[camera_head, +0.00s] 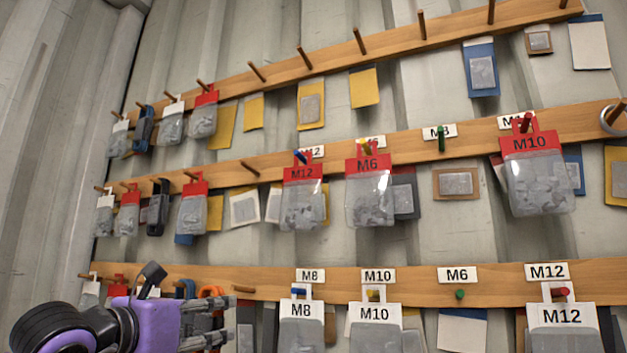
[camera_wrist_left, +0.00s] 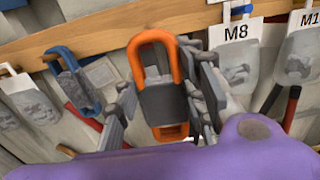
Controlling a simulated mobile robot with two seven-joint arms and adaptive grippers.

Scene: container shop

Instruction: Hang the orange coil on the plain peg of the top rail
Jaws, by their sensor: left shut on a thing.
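The orange coil (camera_wrist_left: 136,62) is a loop with a dark grey band around its middle. In the left wrist view it stands upright between the fingers of my left gripper (camera_wrist_left: 162,98), which is shut on it. In the head view my left gripper (camera_head: 228,318) is at the lower left, by the bottom rail, and parts of the coil (camera_head: 212,293) show behind the fingers. I cannot tell whether the coil still touches a peg. The top rail (camera_head: 330,61) slopes up to the right, with several bare brown pegs, one of them a peg (camera_head: 304,57) near its middle. My right gripper is not in view.
The middle rail (camera_head: 400,141) and bottom rail (camera_head: 400,289) carry bags and labels. A blue coil (camera_wrist_left: 72,78) hangs left of the orange one, and an M8 bag (camera_wrist_left: 236,55) hangs to its right. Bags crowd the top rail's left end.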

